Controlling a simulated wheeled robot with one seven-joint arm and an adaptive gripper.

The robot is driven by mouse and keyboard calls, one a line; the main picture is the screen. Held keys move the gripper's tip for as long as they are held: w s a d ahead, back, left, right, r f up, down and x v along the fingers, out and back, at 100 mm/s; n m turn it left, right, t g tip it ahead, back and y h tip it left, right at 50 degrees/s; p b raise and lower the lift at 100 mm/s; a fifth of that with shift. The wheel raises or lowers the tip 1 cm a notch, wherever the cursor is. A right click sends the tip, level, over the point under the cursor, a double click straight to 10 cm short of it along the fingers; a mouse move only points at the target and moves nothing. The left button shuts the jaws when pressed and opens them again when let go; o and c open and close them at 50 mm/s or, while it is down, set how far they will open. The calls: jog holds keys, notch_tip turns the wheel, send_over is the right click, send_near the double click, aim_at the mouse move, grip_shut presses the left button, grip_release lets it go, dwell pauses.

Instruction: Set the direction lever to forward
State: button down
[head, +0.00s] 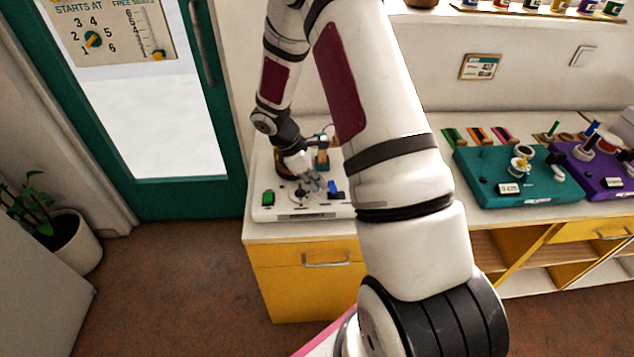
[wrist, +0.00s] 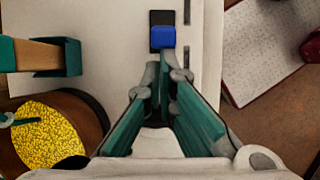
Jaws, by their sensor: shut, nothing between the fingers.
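A blue lever knob (wrist: 162,37) sits on a short black slot (wrist: 161,17) in the white board, at the top middle of the wrist view. It also shows in the head view (head: 334,188) at the right of the white board (head: 296,215). I cannot read which end of the slot is forward. My gripper (wrist: 167,68) is shut and empty, its fingertips just below the knob in the wrist view. I cannot tell whether they touch it. In the head view my gripper (head: 314,184) is low over the board, left of the knob.
A wooden bar with teal ends (wrist: 42,55) and a round yellow-speckled dish (wrist: 48,135) lie left in the wrist view. A teal board (head: 530,190) and purple board (head: 598,183) stand farther right on the counter.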

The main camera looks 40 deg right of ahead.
jog(key=shift+s+d+r+t+y+p, duration=0.6)
jog(key=shift+d+r+t+y+p, duration=0.1)
jog(key=shift+y+p, duration=0.4)
jog(key=shift+s+d+r+t+y+p, duration=0.15)
jog(key=shift+d+t+y+p, duration=0.1)
jog(key=shift+t+y+p, duration=0.15)
jog(key=shift+s+d+r+t+y+p, duration=0.15)
jog(key=shift+d+t+y+p, duration=0.15)
jog(key=shift+y+p, duration=0.2)
jog(key=shift+w+a+f, duration=0.15)
jog(key=shift+r, duration=0.8)
jog(key=shift+r+p, duration=0.1)
jog(key=shift+p, duration=0.2)
